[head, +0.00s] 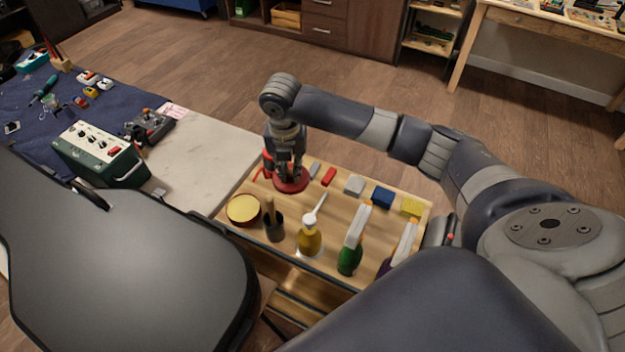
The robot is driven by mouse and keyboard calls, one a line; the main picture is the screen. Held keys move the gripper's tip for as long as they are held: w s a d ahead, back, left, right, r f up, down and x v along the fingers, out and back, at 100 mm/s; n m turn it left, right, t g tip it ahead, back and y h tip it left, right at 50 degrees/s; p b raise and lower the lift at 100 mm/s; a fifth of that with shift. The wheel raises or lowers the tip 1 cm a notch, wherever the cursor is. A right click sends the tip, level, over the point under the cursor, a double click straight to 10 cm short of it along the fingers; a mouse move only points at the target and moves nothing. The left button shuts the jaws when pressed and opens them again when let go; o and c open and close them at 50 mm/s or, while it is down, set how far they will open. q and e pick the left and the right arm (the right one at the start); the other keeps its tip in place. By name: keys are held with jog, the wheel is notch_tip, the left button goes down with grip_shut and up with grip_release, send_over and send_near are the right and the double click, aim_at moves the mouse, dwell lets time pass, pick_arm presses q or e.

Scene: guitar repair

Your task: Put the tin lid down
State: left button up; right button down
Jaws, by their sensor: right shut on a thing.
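The red tin lid (292,186) is at the back left of the wooden cart top (336,218). My right gripper (287,173) points down over it and is shut on it. I cannot tell whether the lid touches the wood or hangs just above it. An open round tin (243,210) with yellow contents and a red rim stands at the cart's left edge, apart from the lid. My left gripper is not in view.
Near the lid lie a red block (329,177) and a grey block (354,185). A dark cup (273,228), a yellow bottle (309,239) and a green spray bottle (350,252) stand along the front. A pale bench (205,150) lies left.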

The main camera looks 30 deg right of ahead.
jog(key=shift+s+d+f, duration=0.2)
jog(key=shift+f, duration=0.05)
send_over(296, 200)
jog(key=f, duration=0.5)
jog(key=shift+s+a+f+p, duration=0.15)
jog(key=shift+s+p, duration=0.05)
jog(key=shift+p, duration=0.2)
jog(key=shift+f, duration=0.3)
notch_tip(296, 200, down, 3)
jog(key=shift+f, duration=0.35)
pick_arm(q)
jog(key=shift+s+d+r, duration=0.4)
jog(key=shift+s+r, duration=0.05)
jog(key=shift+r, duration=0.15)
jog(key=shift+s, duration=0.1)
pick_arm(e)
jog(key=shift+f, duration=0.15)
jog(key=c, duration=1.7)
grip_release()
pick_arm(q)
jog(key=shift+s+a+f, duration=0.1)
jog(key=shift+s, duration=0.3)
pick_arm(e)
jog(key=shift+o, duration=0.7)
